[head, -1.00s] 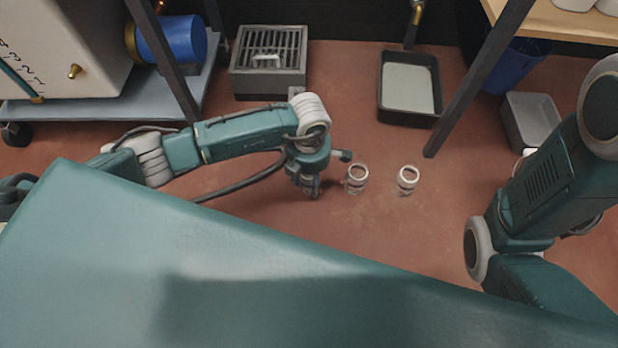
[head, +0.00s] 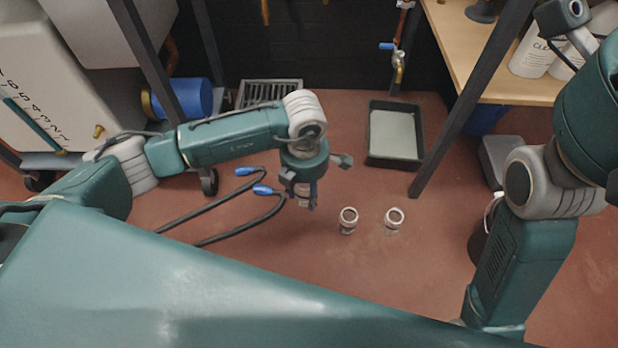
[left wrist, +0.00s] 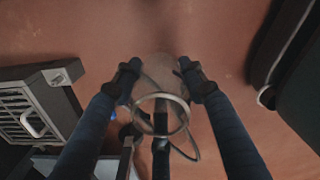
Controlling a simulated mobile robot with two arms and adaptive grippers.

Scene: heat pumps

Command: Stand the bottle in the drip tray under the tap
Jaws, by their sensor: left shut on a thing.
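My left gripper (head: 304,198) hangs over the open floor, left of two clear jars. It is shut on a see-through thing, seemingly the bottle; its pale ring (left wrist: 160,115) shows between the fingers in the left wrist view, and its body is hard to make out. The drip tray (head: 421,140), black-rimmed with a pale inside, sits on the floor at the back, right of this gripper. The tap (head: 398,70), brass with a blue lever, is on a pipe above the tray's back edge. My right arm is at the right; its gripper is not visible.
Two clear jars with pale rims stand on the floor, one left (head: 347,222) and one right (head: 393,221). A dark table leg (head: 460,110) rises beside the tray's right side. Floor between jars and tray is clear.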

